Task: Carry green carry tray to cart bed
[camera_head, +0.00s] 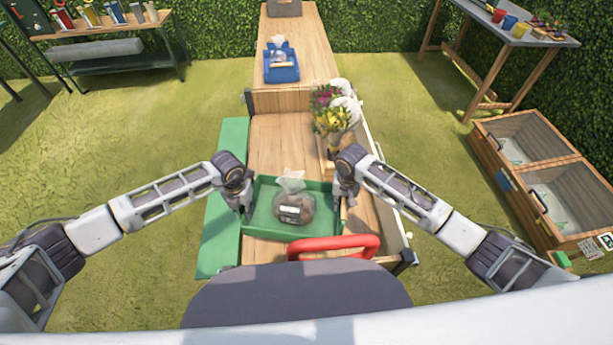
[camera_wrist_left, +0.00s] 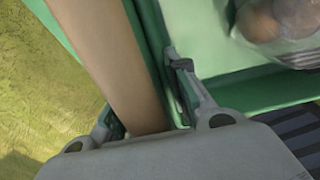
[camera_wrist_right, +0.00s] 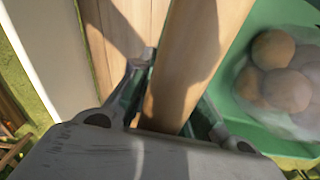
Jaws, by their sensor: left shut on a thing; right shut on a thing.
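The green carry tray (camera_head: 262,225) is over the near part of the wooden cart bed (camera_head: 268,150). A clear bag of round brown items (camera_head: 294,208) lies in it. My left gripper (camera_head: 246,207) is at the tray's left end, shut on a wooden bar handle (camera_wrist_left: 115,60). My right gripper (camera_head: 347,195) is at the right end, shut on the other wooden handle (camera_wrist_right: 190,65). The tray looks about level. I cannot tell whether its underside touches the bed. The tray wall (camera_wrist_left: 155,50) shows beside the left handle.
A green side panel (camera_head: 222,215) lies along the cart's left. A red handle (camera_head: 335,246) is at the near end. Flowers (camera_head: 332,115) stand at the bed's right. A blue tray (camera_head: 281,70) sits on the table beyond. Wooden bins (camera_head: 545,180) stand right.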

